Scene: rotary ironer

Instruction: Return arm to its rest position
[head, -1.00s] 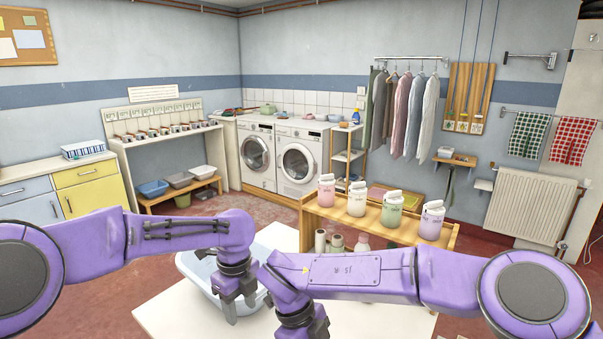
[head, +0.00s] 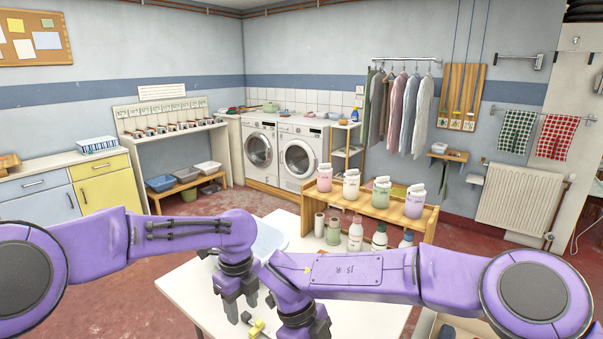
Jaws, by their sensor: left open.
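My two purple arms reach in from the sides, bent, with their forearms almost meeting at the middle of the view. My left gripper (head: 241,304) points down over the white table, its dark fingers apart with nothing seen between them. My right gripper (head: 304,326) hangs just right of it, also pointing down. Its fingertips are cut off by the bottom edge, so its opening cannot be told.
The white table (head: 185,287) lies below both grippers. A pale blue basin (head: 268,240) is partly hidden behind my arms, and a small yellow object (head: 257,328) lies beside the grippers. A wooden shelf (head: 325,200) with several bottles stands beyond. Red floor (head: 110,283) is open at left.

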